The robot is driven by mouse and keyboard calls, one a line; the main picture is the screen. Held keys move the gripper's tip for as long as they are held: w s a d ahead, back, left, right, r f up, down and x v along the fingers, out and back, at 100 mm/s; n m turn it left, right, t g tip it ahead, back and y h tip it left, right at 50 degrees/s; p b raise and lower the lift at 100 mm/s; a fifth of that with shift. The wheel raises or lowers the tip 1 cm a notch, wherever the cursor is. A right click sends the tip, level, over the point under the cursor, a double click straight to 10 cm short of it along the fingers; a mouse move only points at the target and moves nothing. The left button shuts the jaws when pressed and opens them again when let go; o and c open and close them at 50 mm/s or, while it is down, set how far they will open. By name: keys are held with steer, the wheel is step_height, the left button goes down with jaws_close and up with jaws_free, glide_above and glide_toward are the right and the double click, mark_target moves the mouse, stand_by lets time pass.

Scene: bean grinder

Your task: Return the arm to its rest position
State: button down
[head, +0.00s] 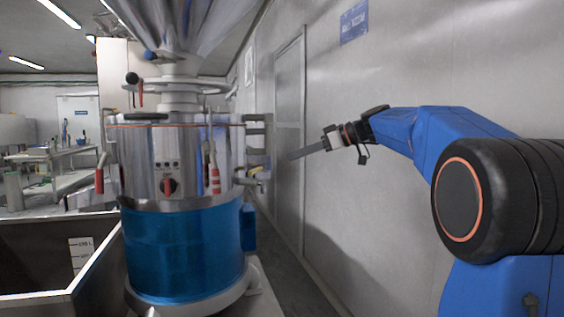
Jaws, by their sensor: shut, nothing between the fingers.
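My blue arm (440,135) reaches in from the right side of the head view and extends leftward in front of the wall. My gripper (292,156) points left at its end, its thin grey fingers together with nothing between them. In the picture it lies just right of the bean grinder (180,250), with a small gap. The grinder is a large machine with a metal upper body, a blue lower body and a hopper (180,25) on top.
A dark open bin (60,300) with a metal rim stands at the lower left. A grey wall with a door (291,120) runs behind my arm. Work tables (45,152) stand at the far left. A strip of floor (295,270) shows between grinder and wall.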

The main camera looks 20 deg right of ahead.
steer(key=v, duration=0.7)
steer(key=s+a+f+m+g+h, duration=0.25)
steer(key=s+a+f, duration=0.25)
steer(key=s+f, duration=0.45)
steer(key=s+a+f+m+g+h, duration=0.1)
steer(key=s+a+f+m+h, duration=0.3)
steer(key=s+f, duration=0.5)
steer(key=s+d+f+m+h, duration=0.1)
steer(key=s+f+m+h, duration=0.3)
steer(key=s+f, duration=1.5)
step_height(320, 180, down, 4)
steer(key=shift+d, duration=0.2)
steer(key=c, duration=2.5)
jaws_free()
